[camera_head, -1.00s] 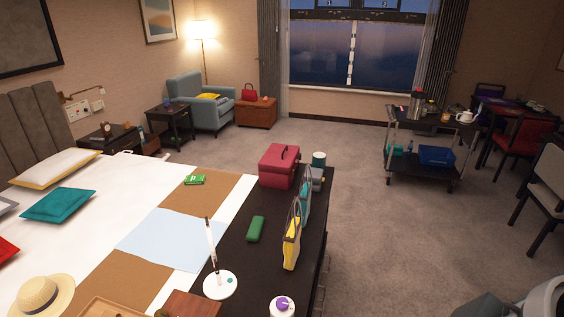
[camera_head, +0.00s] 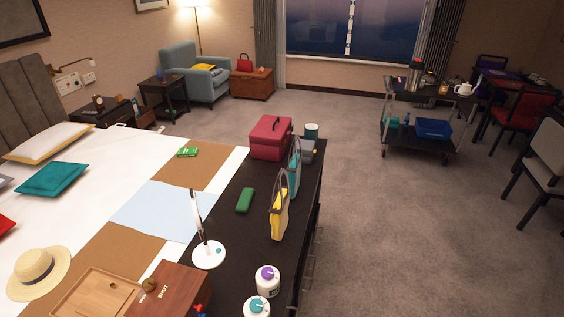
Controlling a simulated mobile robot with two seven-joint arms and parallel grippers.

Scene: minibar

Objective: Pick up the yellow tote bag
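The yellow tote bag (camera_head: 280,221) stands upright near the right edge of a long black bench (camera_head: 236,229) at the foot of the bed. It has a dark handle loop on top. A teal tote bag (camera_head: 295,178) stands right behind it, partly hidden. A green case (camera_head: 245,200) lies to its left on the bench. Neither of my grippers is in view.
A white lamp (camera_head: 208,254), two white bottles (camera_head: 267,281) and a wooden box (camera_head: 168,290) are on the bench's near end. A red case (camera_head: 271,138) is at its far end. Open carpet (camera_head: 390,220) lies to the right, before a trolley (camera_head: 420,150).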

